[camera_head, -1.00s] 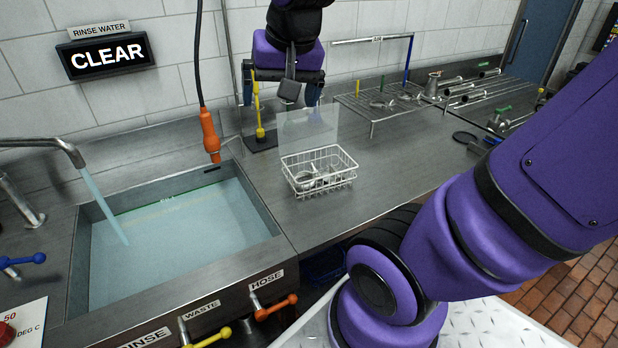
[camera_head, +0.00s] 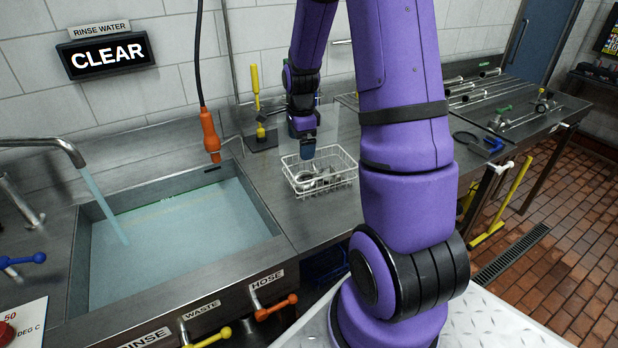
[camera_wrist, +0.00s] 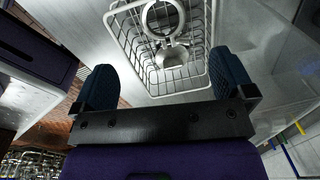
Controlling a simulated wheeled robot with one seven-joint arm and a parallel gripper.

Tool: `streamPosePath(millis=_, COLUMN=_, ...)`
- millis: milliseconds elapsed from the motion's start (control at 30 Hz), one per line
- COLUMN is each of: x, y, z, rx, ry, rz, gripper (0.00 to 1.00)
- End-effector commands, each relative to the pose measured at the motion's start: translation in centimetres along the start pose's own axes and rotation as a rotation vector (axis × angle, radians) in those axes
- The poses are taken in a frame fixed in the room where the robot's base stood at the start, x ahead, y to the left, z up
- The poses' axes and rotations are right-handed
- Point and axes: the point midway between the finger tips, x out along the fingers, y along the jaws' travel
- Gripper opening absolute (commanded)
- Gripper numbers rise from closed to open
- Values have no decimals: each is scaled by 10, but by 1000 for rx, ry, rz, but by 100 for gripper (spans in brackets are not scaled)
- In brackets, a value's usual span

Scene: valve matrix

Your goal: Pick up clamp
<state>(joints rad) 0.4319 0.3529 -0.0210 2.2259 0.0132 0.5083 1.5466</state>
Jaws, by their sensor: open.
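A white wire basket (camera_head: 345,180) stands on the steel counter to the right of the sink. It holds several shiny metal parts. In the wrist view a round metal ring (camera_wrist: 163,17), which looks like the clamp, lies in the basket (camera_wrist: 151,94). A small metal part (camera_wrist: 172,56) lies beside it; I cannot tell whether the two are joined. My gripper (camera_head: 308,152) is above the back of the basket, pointing down. In the wrist view my gripper (camera_wrist: 165,82) is open, its two dark fingers wide apart with nothing between them. The metal parts lie beyond the fingertips.
The water-filled sink (camera_head: 185,245) is left of the basket. An orange hose nozzle (camera_head: 209,135) hangs over its back edge. A clear panel stands behind the basket, and a yellow tool (camera_head: 257,100) stands by the wall. Bare counter (camera_head: 262,185) lies left of the basket.

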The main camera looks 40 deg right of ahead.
Motion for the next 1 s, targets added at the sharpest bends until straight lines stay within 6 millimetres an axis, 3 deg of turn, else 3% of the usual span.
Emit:
streamPosePath(millis=233, x=27, y=-5, z=-12, rx=106, ry=3, rz=22, gripper=100)
streamPosePath(millis=500, x=63, y=-4, z=-12, rx=108, ry=3, rz=23, gripper=100)
streamPosePath(millis=767, x=81, y=-4, z=-11, rx=106, ry=3, rz=22, gripper=100)
streamPosePath(millis=1000, x=112, y=-3, z=-12, rx=107, ry=3, rz=24, gripper=100)
